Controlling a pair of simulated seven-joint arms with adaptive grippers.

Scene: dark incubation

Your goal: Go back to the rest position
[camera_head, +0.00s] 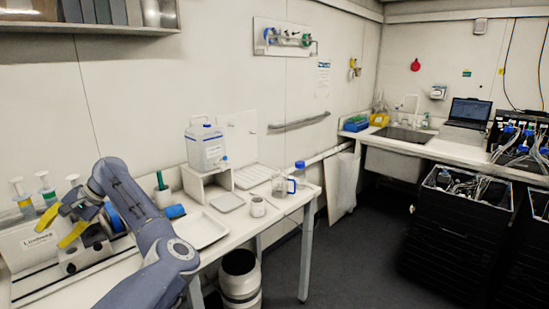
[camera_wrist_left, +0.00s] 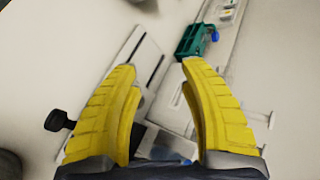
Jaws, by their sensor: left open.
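My left gripper (camera_head: 60,226) is at the left of the head view, with its yellow fingers spread and nothing between them. It is above the left part of the bench, in front of a white box with lettering (camera_head: 30,243). In the left wrist view the two yellow fingers (camera_wrist_left: 158,70) stand well apart and empty. A green item with a blue part (camera_wrist_left: 197,40) lies beyond the right fingertip there. My right gripper is in neither view.
The white bench holds a shallow tray (camera_head: 203,230), a large clear container (camera_head: 206,147) on a stand, a glass beaker (camera_head: 279,185) and a small jar (camera_head: 258,207). Several plunger-topped items stand near my gripper. A bin (camera_head: 240,280) stands below; dark floor (camera_head: 350,255) is clear.

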